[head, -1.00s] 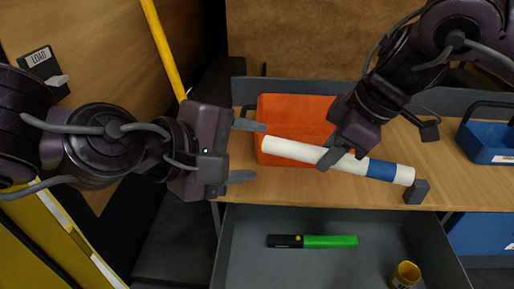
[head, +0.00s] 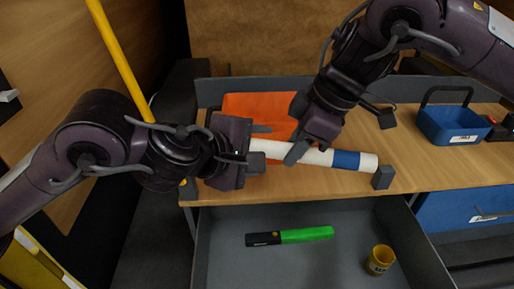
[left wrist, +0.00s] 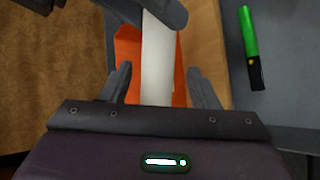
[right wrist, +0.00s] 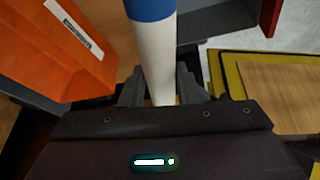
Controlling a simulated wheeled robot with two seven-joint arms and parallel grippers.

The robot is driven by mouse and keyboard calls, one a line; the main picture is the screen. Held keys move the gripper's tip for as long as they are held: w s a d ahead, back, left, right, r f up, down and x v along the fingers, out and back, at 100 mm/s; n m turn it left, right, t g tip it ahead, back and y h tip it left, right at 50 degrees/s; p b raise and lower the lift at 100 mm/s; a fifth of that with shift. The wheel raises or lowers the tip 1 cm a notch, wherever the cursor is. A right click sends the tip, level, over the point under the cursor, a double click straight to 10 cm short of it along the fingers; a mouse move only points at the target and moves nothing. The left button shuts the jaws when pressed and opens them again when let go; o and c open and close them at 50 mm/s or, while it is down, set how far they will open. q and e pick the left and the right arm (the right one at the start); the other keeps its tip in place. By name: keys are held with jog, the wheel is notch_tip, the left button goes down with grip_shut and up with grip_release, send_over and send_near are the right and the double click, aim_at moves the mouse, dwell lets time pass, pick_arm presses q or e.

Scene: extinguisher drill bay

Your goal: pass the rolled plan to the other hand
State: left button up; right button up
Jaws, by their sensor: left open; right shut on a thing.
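The rolled plan, a white tube with a blue band (head: 318,157), is held level above the wooden bench in the head view. My right gripper (head: 302,150) is shut on its white part, left of the blue band. My left gripper (head: 256,149) is open at the plan's left end, with its fingers on either side of that end. In the left wrist view the white tube (left wrist: 157,70) stands between the open left fingers (left wrist: 160,88), with a gap on both sides. In the right wrist view the plan (right wrist: 154,55) runs up from between the right fingers.
An orange bin (head: 235,108) stands on the bench behind the plan. A blue caddy (head: 449,124) is at the right. The open drawer (head: 350,222) below holds a green and black marker-like item (head: 305,235) and a yellow cup (head: 380,260).

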pick_arm(q)
jog(key=c, duration=1)
jog(key=shift+c, duration=0.3)
pick_arm(e)
jog(key=o, duration=1)
jog(key=shift+o, duration=0.2)
